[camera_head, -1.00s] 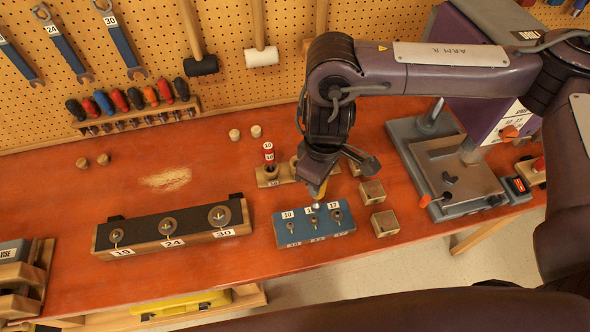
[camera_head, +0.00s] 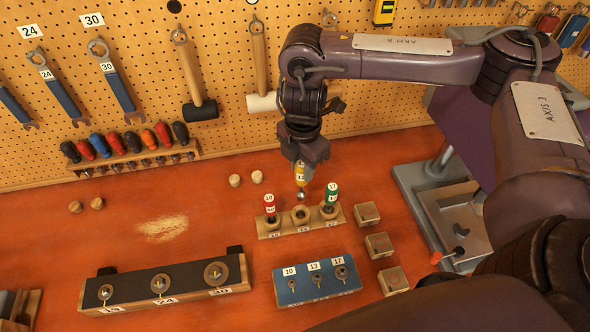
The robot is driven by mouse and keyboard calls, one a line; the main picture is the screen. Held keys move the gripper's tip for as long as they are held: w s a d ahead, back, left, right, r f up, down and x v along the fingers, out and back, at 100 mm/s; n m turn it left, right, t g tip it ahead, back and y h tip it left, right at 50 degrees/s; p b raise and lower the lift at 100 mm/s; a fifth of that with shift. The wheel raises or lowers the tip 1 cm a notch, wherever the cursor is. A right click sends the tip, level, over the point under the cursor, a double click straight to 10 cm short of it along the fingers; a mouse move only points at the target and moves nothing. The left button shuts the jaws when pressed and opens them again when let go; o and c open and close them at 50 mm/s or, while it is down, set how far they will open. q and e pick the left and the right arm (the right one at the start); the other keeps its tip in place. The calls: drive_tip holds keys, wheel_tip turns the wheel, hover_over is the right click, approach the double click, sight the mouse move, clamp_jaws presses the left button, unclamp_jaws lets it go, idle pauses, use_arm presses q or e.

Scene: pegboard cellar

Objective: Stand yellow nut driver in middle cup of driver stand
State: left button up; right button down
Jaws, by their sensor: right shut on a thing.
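The yellow nut driver (camera_head: 300,178) is held upright in my right gripper (camera_head: 302,163), its metal socket end pointing down. The wooden driver stand (camera_head: 285,233) has three cups in a row. The red driver (camera_head: 269,207) stands in the left cup and the green driver (camera_head: 331,195) in the right cup. The middle cup (camera_head: 301,214) is empty, and the yellow driver's lower end shows just above its rim in the picture. The exact gap cannot be told. My left gripper is not in view.
In front of the stand is a blue block (camera_head: 318,292) labelled 10, 13, 17. Several wooden cubes (camera_head: 378,245) stand to the right, near a grey machine base (camera_head: 455,222). A long black-topped rack (camera_head: 190,281) lies front left. Bare red bench (camera_head: 215,215) lies left of the stand.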

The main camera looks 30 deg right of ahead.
sight(302, 191)
drive_tip(key=shift+f, duration=0.55)
wheel_tip(302, 191, down, 4)
drive_tip(key=b, duration=0.2)
drive_tip(key=shift+b, duration=0.3)
drive_tip(key=shift+f+b, duration=0.45)
drive_tip(key=shift+b, duration=0.15)
drive_tip(key=shift+f+b, duration=0.8)
drive_tip(key=shift+f, duration=0.55)
drive_tip(key=shift+f+b, duration=0.7)
drive_tip(key=shift+f, duration=0.35)
